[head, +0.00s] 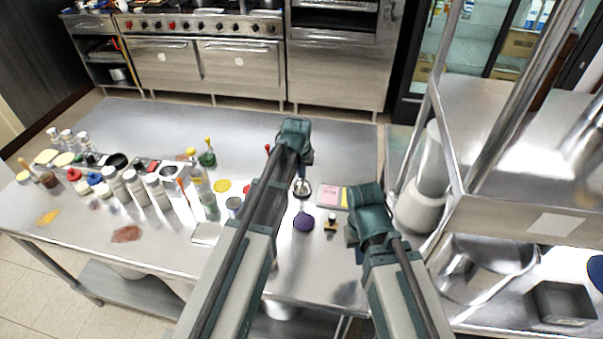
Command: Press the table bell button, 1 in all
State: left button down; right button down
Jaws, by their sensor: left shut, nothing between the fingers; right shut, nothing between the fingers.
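A small silver, dome-like item with a dark base (301,189), which looks like the table bell, sits on the steel table (330,277) near its right part. My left gripper (302,173) is shut and empty, pointing down right over it. The gripper covers the item's upper part, so I cannot tell whether the fingertips touch the button. My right gripper (353,238) is shut and empty, low over the table's right edge, to the right of the bell and apart from it.
Several bottles and jars (133,186) crowd the left half. A steel rack and sink unit (520,215) stands at the right. The table's back strip is clear.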

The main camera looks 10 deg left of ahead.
pick_arm(q)
jog(key=shift+f, duration=0.2)
pick_arm(e)
jog(key=shift+f, duration=0.2)
